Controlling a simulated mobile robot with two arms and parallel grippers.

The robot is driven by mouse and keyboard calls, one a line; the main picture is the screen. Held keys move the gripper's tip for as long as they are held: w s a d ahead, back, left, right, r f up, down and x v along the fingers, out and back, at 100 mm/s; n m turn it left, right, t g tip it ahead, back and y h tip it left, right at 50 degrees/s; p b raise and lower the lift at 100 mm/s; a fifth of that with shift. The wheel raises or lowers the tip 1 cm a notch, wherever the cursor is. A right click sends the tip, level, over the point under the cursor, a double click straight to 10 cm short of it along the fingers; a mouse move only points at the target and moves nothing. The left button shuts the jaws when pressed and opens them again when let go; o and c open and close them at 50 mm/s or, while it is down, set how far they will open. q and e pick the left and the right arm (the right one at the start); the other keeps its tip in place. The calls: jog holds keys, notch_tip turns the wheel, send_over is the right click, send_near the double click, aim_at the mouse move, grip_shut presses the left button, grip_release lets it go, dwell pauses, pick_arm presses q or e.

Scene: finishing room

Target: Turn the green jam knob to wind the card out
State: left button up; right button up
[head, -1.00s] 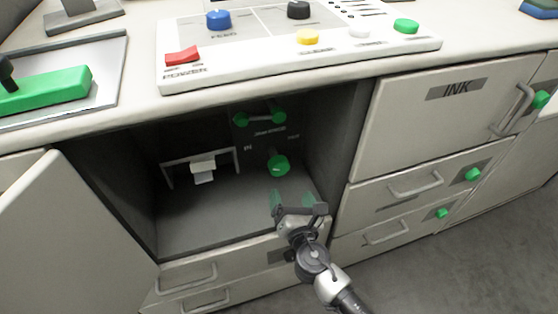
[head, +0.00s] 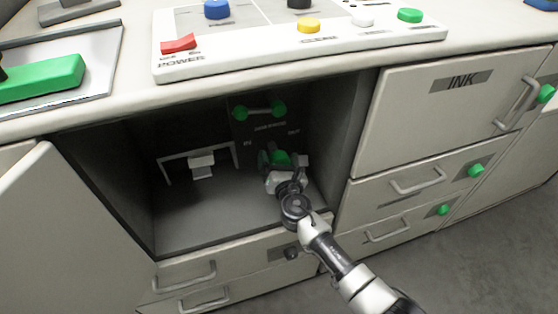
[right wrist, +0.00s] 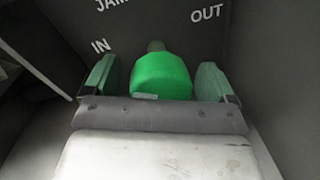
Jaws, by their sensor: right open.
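The green jam knob (head: 281,158) is on the dark back panel inside the open compartment, partly hidden by my right gripper in the head view. In the right wrist view the knob (right wrist: 161,75) is a round green cylinder on a short shaft, with "IN" at its left and "OUT" at its right. My right gripper (right wrist: 153,80) is open, with one green-padded finger on each side of the knob and a visible gap on both sides. The right gripper also shows in the head view (head: 281,162). My left gripper is out of view.
A white bracket (head: 201,154) stands at the compartment's left. Two green knobs joined by a bar (head: 260,111) sit above the jam knob. An open door (head: 75,230) hangs at left, the INK door (head: 440,120) is shut at right, and the control panel (head: 300,51) lies above.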

jog(key=c, duration=0.9)
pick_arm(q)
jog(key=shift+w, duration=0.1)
pick_arm(e)
jog(key=shift+m, duration=0.4)
jog(key=shift+m+b, duration=0.35)
jog(key=shift+m, duration=0.65)
jog(key=shift+m+g, duration=0.3)
jog(key=shift+m, duration=0.7)
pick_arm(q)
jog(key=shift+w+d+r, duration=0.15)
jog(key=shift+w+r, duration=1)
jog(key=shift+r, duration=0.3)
pick_arm(e)
jog(key=shift+d+m, duration=0.1)
jog(key=shift+m, duration=1)
jog(key=o, duration=0.9)
